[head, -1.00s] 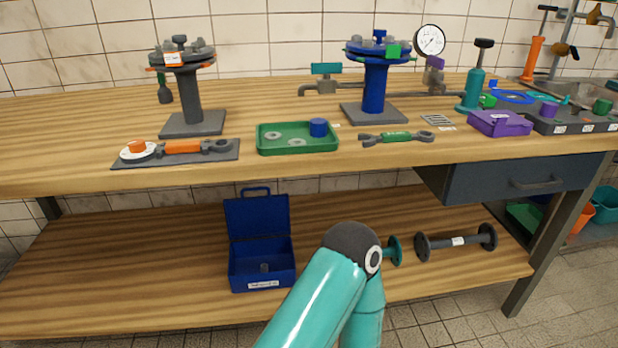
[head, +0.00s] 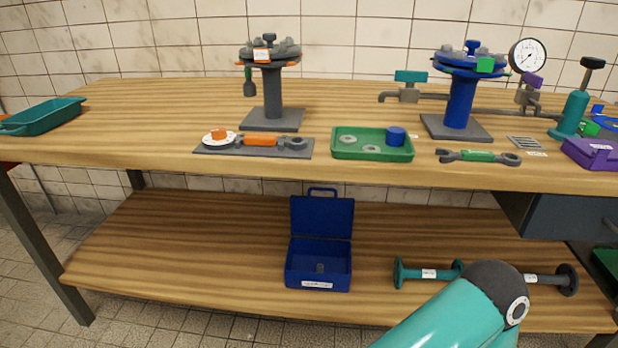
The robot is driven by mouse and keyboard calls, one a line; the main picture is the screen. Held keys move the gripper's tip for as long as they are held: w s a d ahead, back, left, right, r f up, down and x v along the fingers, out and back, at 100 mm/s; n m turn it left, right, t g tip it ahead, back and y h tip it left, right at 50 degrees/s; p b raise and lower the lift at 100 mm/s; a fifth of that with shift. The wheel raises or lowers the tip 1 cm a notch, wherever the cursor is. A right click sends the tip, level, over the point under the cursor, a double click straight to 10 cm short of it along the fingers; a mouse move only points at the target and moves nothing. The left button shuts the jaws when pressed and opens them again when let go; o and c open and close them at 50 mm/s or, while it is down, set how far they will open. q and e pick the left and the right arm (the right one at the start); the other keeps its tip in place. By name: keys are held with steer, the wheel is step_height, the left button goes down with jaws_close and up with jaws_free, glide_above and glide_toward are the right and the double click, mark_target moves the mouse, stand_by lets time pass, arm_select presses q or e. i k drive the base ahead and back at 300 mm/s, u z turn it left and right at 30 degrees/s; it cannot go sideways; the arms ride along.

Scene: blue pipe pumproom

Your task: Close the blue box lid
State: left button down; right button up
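The blue box (head: 318,266) stands on the lower shelf of the workbench, near the middle of the head view. Its lid (head: 322,216) is open and stands upright at the back, with a handle on its top edge. Neither gripper shows in the head view.
On the lower shelf (head: 190,245), a teal flanged pipe (head: 428,273) and a dark flanged pipe (head: 560,280) lie right of the box. The shelf left of the box is clear. The tabletop above holds a green tray (head: 372,155) and a teal tray (head: 42,117).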

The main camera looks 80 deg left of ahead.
mark_target(310, 215)
steer(key=k, duration=1.7)
steer(key=z, duration=1.25)
steer(key=i, duration=0.1)
steer(key=u, duration=2.85)
steer(key=i, duration=0.6)
steer(key=z, duration=0.25)
steer(key=k, duration=0.7)
steer(key=u, duration=0.15)
steer(key=i, duration=0.8)
steer(key=z, duration=0.05)
